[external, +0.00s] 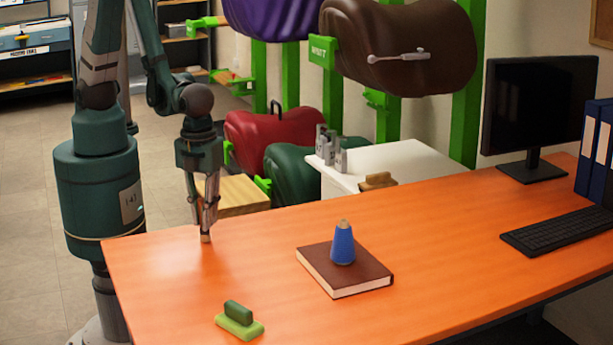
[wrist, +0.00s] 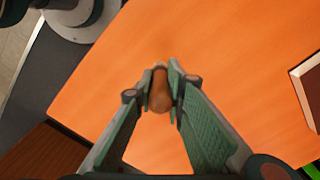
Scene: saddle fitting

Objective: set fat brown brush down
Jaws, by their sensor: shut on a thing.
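My gripper (external: 206,226) points down over the left end of the orange table (external: 430,228), near its back edge. In the wrist view the brush's rounded brown body (wrist: 159,98) sits between the two fingers (wrist: 160,84). The fingers hide part of it. Its lower end is at or just above the tabletop; I cannot tell whether it touches.
A brown book (external: 345,275) carries a blue cone-shaped object (external: 342,243). A green brush (external: 239,320) lies at the front edge. A keyboard (external: 560,230) and monitor (external: 532,105) stand right. Another brown brush (external: 378,181) lies on the white cabinet (external: 400,160). The table around my gripper is clear.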

